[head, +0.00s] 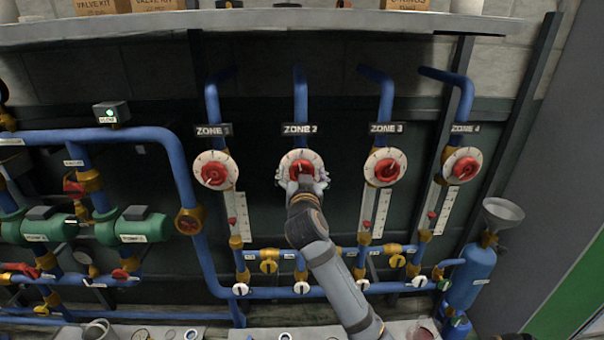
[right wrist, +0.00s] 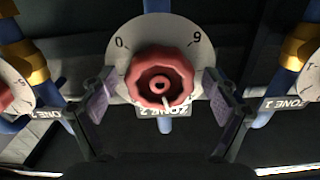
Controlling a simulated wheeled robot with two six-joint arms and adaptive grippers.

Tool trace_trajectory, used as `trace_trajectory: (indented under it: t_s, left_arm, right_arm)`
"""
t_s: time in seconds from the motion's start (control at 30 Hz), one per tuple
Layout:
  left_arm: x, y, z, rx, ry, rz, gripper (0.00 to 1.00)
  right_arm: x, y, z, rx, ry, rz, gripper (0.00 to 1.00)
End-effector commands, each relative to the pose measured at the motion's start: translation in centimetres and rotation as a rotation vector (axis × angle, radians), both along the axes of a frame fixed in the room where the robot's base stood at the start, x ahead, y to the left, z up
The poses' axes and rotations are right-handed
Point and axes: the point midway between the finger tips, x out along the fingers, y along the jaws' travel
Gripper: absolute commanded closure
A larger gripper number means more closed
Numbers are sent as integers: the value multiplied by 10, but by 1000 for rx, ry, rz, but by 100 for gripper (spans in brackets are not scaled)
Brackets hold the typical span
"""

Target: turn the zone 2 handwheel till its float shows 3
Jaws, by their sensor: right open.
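The red zone 2 handwheel (head: 301,171) sits on a white round dial under the ZONE 2 sign (head: 299,129). In the right wrist view the handwheel (right wrist: 160,77) is centred between my fingers, and the dial (right wrist: 120,60) shows 0 and 6. A pale pointer mark shows on the wheel's lower edge there. My right gripper (head: 301,182) is at the dial, and its fingers (right wrist: 162,105) stand open on both sides of the wheel, apart from it. The zone 2 float and its scale are hidden behind my right arm. My left gripper is not in view.
Zone 1 (head: 214,173), zone 3 (head: 386,168) and zone 4 (head: 466,169) handwheels flank it, with float scales below. Blue pipes run between them. A shelf (head: 250,21) with boxes is above. A blue cylinder with a funnel (head: 502,212) stands at right.

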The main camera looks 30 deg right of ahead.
Motion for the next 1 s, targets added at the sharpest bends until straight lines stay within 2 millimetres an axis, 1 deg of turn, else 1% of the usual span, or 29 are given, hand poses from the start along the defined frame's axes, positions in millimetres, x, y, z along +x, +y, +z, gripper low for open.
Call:
trace_trajectory:
  t_s: [0.17, 0.23, 0.27, 0.47, 0.6, 0.77, 1.0]
  left_arm:
    - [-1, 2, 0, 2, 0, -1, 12]
    - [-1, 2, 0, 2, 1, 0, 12]
    - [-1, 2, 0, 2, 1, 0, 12]
    - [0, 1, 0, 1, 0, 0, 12]
    - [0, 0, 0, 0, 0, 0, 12]
    - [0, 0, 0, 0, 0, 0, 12]
    - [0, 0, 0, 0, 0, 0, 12]
  right_arm:
    - [-1, 1, 0, 0, -1, 1, 12]
    - [-5, 4, 0, 1, -2, 2, 12]
    - [-9, 6, 0, 2, -2, 3, 12]
    - [-44, 27, -1, 8, 0, 0, 12]
    - [-58, 36, -1, 5, -1, 2, 12]
    - [-64, 39, 0, 1, -1, 0, 12]
    - [-64, 39, 0, -1, -1, 0, 12]
